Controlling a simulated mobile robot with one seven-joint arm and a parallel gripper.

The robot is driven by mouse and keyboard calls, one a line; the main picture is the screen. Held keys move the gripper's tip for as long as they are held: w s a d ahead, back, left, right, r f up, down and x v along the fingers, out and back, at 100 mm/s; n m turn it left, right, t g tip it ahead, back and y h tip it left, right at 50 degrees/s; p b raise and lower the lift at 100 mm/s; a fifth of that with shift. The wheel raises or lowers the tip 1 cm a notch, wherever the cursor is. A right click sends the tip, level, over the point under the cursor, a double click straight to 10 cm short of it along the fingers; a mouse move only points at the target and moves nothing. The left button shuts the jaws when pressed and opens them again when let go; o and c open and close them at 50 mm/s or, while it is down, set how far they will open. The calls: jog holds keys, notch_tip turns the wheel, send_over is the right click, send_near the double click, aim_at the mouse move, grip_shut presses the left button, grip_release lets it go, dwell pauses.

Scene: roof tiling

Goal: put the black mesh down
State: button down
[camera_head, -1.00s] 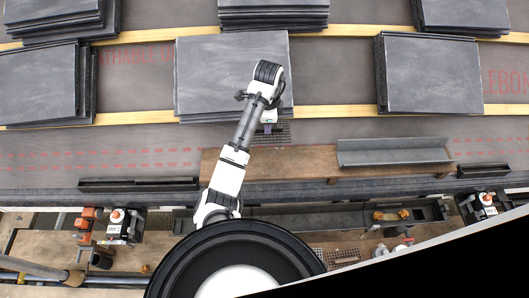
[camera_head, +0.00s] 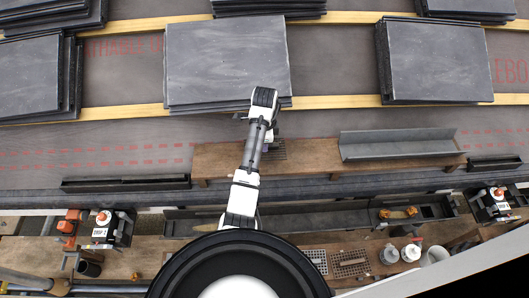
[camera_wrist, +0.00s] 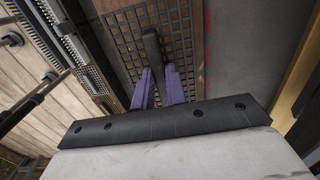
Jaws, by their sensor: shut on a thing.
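The black mesh (camera_wrist: 122,38) is a dark square-holed grid with a dark upright bar (camera_wrist: 152,47) rising in front of it in the wrist view. The purple fingers of my gripper (camera_wrist: 158,85) are closed around the lower end of that bar. In the head view the mesh (camera_head: 275,151) shows beside my gripper (camera_head: 268,133), over the back part of the brown wooden bench (camera_head: 220,160). My arm hides part of it. I cannot tell whether the mesh touches the bench or hangs just above it.
A grey metal channel (camera_head: 398,143) lies on the bench to the right. Stacks of dark slates (camera_head: 225,60) rest on wooden battens behind. A long dark tray (camera_head: 330,219) and a workbench with perforated plates (camera_head: 350,263), pots and tools lie in front. The bench's left part is clear.

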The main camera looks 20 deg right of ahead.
jog(key=shift+f, duration=2.3)
jog(key=shift+f, duration=0.15)
jog(key=c, duration=1.4)
grip_release()
jog(key=shift+c, duration=0.2)
notch_tip(320, 180, up, 11)
jog(key=shift+p, duration=1.05)
jog(key=shift+r+p, duration=0.7)
